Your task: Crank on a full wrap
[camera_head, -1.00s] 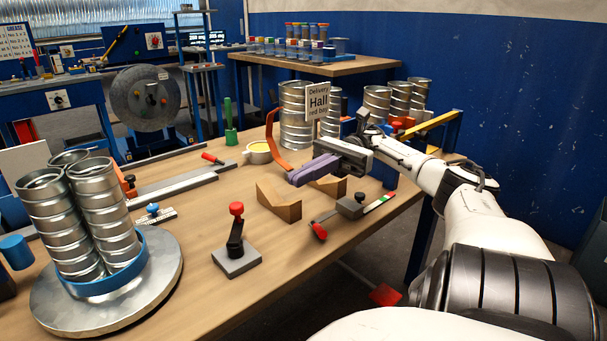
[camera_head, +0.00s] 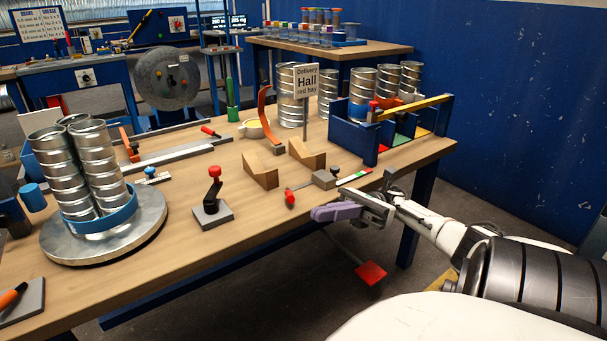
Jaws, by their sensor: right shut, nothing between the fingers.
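My right gripper (camera_head: 322,213), with purple fingers, is shut and empty at the front edge of the workbench, apart from the things on it. My left gripper is not in view. A red-knobbed black lever (camera_head: 214,185) stands on a small grey base (camera_head: 212,214) to the left of the gripper. Several ribbed metal ducts (camera_head: 95,160) stand inside a blue ring (camera_head: 108,220) on a round grey turntable (camera_head: 140,231) at left. A large grey disc (camera_head: 168,86) stands behind the bench. I cannot tell which part is the crank.
A red pedal (camera_head: 370,273) is below.

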